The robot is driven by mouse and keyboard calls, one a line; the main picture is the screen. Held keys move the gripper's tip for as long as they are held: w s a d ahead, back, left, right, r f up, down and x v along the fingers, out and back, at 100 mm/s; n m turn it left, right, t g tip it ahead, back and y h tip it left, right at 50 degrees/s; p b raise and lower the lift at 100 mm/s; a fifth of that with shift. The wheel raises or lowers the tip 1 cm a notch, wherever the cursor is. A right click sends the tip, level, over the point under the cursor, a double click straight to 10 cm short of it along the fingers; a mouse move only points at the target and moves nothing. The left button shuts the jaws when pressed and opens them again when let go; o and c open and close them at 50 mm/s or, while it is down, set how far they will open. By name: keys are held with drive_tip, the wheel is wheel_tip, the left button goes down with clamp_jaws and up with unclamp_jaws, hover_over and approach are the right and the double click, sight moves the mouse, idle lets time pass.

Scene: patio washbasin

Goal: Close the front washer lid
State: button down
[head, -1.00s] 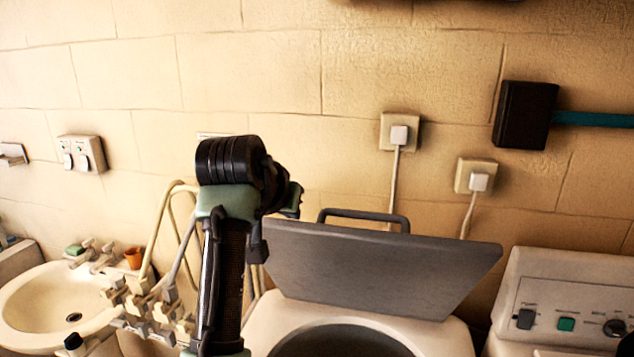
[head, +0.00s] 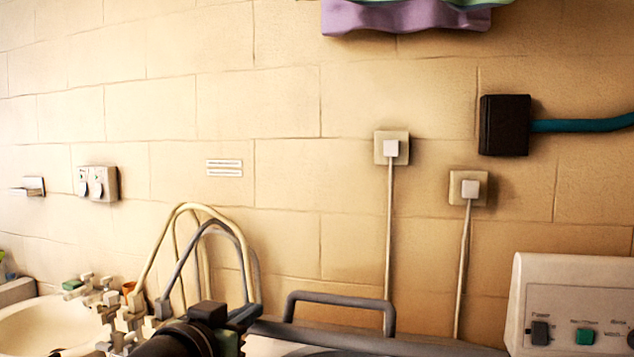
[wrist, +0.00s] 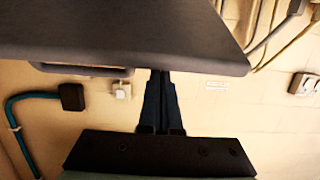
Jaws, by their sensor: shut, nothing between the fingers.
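The front washer lid (head: 300,334) shows in the head view as a grey strip at the bottom edge, with its bar handle (head: 340,298) standing above it. Most of the lid and the washer body are out of that view. In the wrist view, the lid (wrist: 125,30) is a broad grey panel across the top, and its handle shows just below its edge. My gripper (wrist: 160,77) is shut and empty, with its fingers reaching to the lid's edge. The fingertips look partly hidden there, so I cannot tell whether they touch. In the head view, only part of my dark wrist shows.
A control panel (head: 575,310) stands to the right of the lid. A basin (head: 35,325) with taps and looping hoses (head: 195,210) is on the left. Plugged sockets (head: 391,148) and a black box (head: 504,125) are on the wall. Purple cloth (head: 400,18) hangs above.

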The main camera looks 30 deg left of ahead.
drive_tip(key=s+f+t+b, duration=0.1)
drive_tip(key=s+f+b, duration=0.1)
drive_tip(key=f+b, duration=0.3)
drive_tip(key=s+f+t+b, duration=0.1)
drive_tip(key=s+f+b, duration=0.1)
drive_tip(key=f+b, duration=0.4)
drive_tip(key=s+d+f+t+b, duration=0.1)
drive_tip(key=s+f+b, duration=0.1)
drive_tip(key=f+b, duration=0.3)
drive_tip(key=shift+s+d+f+b, duration=0.1)
drive_tip(key=shift+s+f+b, duration=0.05)
drive_tip(key=shift+f+b, duration=0.3)
drive_tip(key=shift+s+f+b, duration=0.15)
drive_tip(key=shift+f+b, duration=0.7)
drive_tip(key=shift+s, duration=0.1)
drive_tip(key=s+d+f, duration=0.1)
drive_tip(key=s+d, duration=0.1)
drive_tip(key=s, duration=1)
drive_tip(key=shift+s+d, duration=0.25)
drive_tip(key=shift+d, duration=0.1)
drive_tip(key=shift+f, duration=0.1)
